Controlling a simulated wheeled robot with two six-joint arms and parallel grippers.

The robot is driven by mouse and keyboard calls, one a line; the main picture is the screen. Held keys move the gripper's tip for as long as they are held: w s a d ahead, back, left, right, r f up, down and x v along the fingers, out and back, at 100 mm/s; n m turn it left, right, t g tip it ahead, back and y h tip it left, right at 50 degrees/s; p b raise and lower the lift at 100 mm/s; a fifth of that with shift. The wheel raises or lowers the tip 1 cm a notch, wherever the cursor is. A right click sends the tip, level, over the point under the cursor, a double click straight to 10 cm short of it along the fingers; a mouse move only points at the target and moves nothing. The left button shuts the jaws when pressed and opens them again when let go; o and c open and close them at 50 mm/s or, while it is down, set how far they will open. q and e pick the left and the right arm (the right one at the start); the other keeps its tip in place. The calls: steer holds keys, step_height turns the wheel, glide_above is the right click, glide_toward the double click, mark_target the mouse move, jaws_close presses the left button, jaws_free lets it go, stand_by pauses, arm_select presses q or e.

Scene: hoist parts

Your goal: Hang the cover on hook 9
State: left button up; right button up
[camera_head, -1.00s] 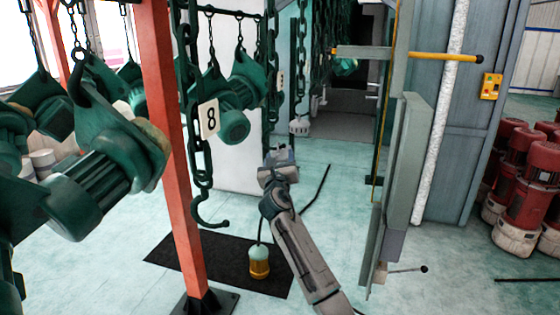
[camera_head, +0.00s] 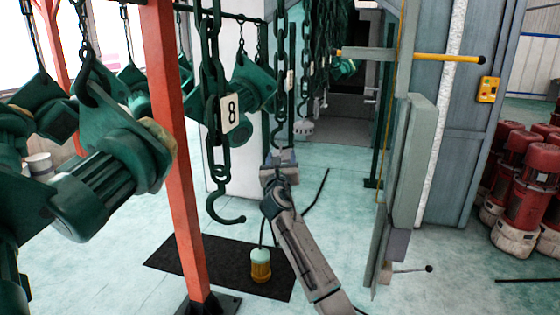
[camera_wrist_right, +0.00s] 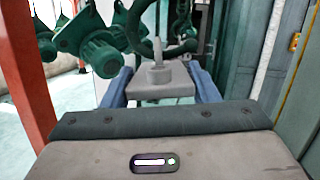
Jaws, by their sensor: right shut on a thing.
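The cover is a small grey plate (camera_head: 283,157) with an upright lug; it also shows in the right wrist view (camera_wrist_right: 165,83). My right gripper (camera_wrist_right: 162,88) is shut on it, with a blue finger at each side. In the head view this gripper (camera_head: 280,168) holds the cover in the air. A dark hook (camera_head: 279,135) on a chain hangs just above it; its tag is too small to read. In the wrist view a big dark hook (camera_wrist_right: 134,30) curves close to the lug; I cannot tell whether they touch. My left gripper is out of view.
A nearer chain with tag 8 (camera_head: 232,112) ends in an empty hook (camera_head: 226,207) left of my right arm. Green hoists (camera_head: 115,175) hang at left beside a red post (camera_head: 172,150). A grey panel (camera_head: 412,160) stands at right. A pendant (camera_head: 261,264) hangs over the black mat (camera_head: 170,254).

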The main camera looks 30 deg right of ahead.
steer(key=shift+w+r+p, duration=0.1)
steer(key=shift+p, duration=0.25)
stand_by(0.3)
steer(key=shift+f, duration=0.4)
stand_by(0.4)
stand_by(0.4)
steer(key=o, duration=1.3)
steer(key=shift+a+f, duration=0.1)
